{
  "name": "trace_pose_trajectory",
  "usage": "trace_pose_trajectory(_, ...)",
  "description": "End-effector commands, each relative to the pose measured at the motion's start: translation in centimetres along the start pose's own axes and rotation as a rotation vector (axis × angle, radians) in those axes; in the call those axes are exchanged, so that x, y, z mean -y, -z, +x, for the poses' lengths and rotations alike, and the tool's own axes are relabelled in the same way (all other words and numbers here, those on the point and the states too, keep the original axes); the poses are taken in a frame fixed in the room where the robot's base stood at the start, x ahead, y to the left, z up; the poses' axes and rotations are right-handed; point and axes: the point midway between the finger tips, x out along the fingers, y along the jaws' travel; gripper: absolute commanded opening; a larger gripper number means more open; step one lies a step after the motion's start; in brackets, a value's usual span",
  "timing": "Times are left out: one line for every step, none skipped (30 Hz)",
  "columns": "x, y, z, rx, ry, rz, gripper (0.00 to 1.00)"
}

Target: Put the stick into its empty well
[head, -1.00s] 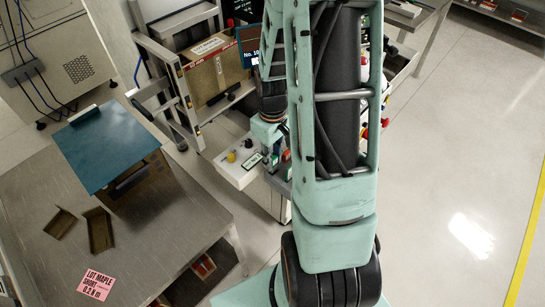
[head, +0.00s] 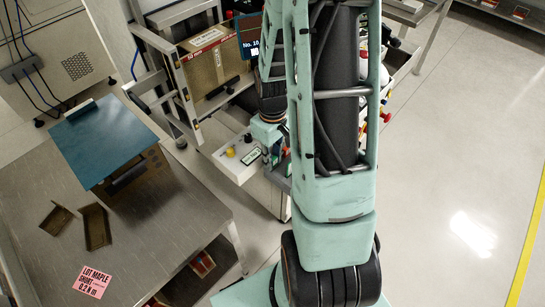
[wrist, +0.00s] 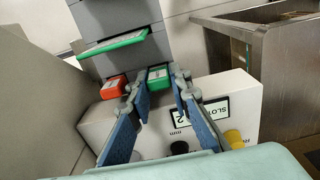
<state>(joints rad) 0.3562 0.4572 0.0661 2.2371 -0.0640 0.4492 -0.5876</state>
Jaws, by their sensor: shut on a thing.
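My gripper (wrist: 160,88) shows in the wrist view, with its two blue-padded fingers reaching up the picture. Between the fingertips is the green, labelled end (wrist: 158,75) of what looks like the stick; its far part cannot be made out. A red labelled block (wrist: 113,88) sits just left of the left fingertip. A green-edged grey part (wrist: 113,44) slants above them. I cannot make out an empty well. In the head view my arm hides most of the gripper area.
A yellow knob (wrist: 233,139) and a black knob (wrist: 179,147) stand close to the right finger. A metal cabinet (wrist: 280,65) is at right. In the head view, a steel table (head: 150,235) with a blue-topped box (head: 100,140) stands left; floor at right is clear.

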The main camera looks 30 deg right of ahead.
Motion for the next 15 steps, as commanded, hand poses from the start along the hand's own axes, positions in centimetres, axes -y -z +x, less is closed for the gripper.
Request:
trace_pose_trajectory(0.0,-0.01,0.25,0.0,0.0,0.0,0.02)
trace_pose_trajectory(0.0,-0.01,0.32,0.0,0.0,0.0,0.02)
trace_pose_trajectory(0.0,0.0,0.43,0.0,0.0,0.0,0.02)
trace_pose_trajectory(0.0,0.0,0.5,0.0,0.0,0.0,0.02)
trace_pose_trajectory(0.0,-0.01,0.58,0.0,0.0,0.0,0.02)
trace_pose_trajectory(0.0,0.0,0.67,0.0,0.0,0.0,0.02)
trace_pose_trajectory(0.0,0.0,0.73,0.0,0.0,0.0,0.02)
trace_pose_trajectory(-0.01,0.0,0.61,0.0,0.0,0.0,0.21)
trace_pose_trajectory(-0.01,0.0,0.58,0.0,0.0,0.0,0.26)
trace_pose_trajectory(0.0,0.0,0.58,0.0,0.0,0.0,0.29)
trace_pose_trajectory(0.0,0.0,0.58,0.0,0.0,0.0,0.32)
trace_pose_trajectory(0.0,0.0,0.57,0.0,0.0,0.0,0.37)
trace_pose_trajectory(0.0,0.0,0.57,0.0,0.0,0.0,0.38)
trace_pose_trajectory(0.0,0.0,0.57,0.0,0.0,0.0,0.38)
trace_pose_trajectory(0.0,0.0,0.57,0.0,0.0,0.0,0.38)
